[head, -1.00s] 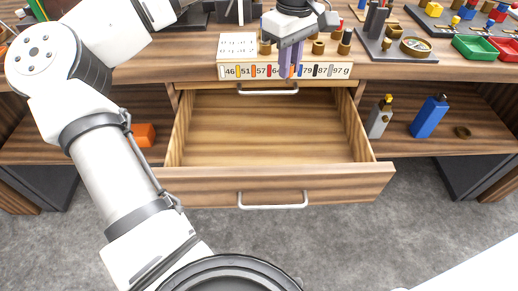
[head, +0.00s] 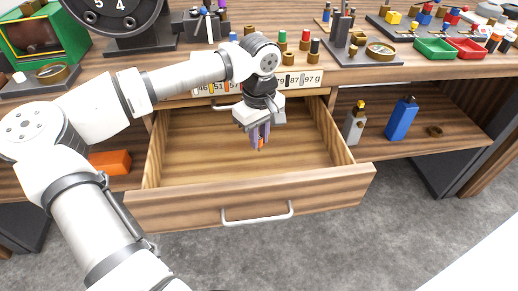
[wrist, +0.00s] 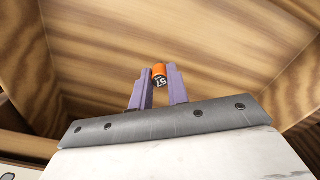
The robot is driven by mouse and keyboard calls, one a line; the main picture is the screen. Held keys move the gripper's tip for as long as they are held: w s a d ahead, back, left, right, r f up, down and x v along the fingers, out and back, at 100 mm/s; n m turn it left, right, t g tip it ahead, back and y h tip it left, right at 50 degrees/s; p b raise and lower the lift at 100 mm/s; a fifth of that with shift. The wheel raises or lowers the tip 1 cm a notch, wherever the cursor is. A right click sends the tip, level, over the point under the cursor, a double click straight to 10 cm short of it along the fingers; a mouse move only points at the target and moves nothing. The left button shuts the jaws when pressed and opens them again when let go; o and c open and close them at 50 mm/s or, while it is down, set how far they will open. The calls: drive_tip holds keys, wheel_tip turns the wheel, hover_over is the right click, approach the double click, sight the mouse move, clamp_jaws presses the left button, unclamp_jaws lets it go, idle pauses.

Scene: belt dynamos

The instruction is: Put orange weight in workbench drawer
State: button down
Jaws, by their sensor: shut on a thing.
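The orange weight (wrist: 159,71), a small cylinder with an orange top and a label reading 51, is held between the purple fingers of my gripper (wrist: 158,88) in the wrist view. In the head view my gripper (head: 260,136) points down above the open workbench drawer (head: 185,172), with a bit of the orange weight (head: 261,143) showing at the fingertips. The drawer is pulled far out, and its visible wooden floor is empty. The weight appears to hang above the drawer floor; the exact height is hard to tell.
A blue bottle (head: 400,118) and a grey bottle (head: 354,122) stand on the right shelf. An orange block (head: 110,162) lies on the left shelf.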

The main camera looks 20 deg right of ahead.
sight(259, 150)
drive_tip(key=shift+f, duration=2.25)
drive_tip(key=shift+f+b, duration=0.2)
drive_tip(key=shift+b, duration=0.15)
drive_tip(key=c, duration=1.3)
unclamp_jaws()
drive_tip(key=shift+c, duration=0.2)
drive_tip(key=shift+r, duration=0.1)
wheel_tip(259, 150, up, 12)
drive_tip(key=shift+r+p, duration=0.15)
drive_tip(key=shift+p, duration=0.45)
drive_tip(key=shift+d, duration=0.1)
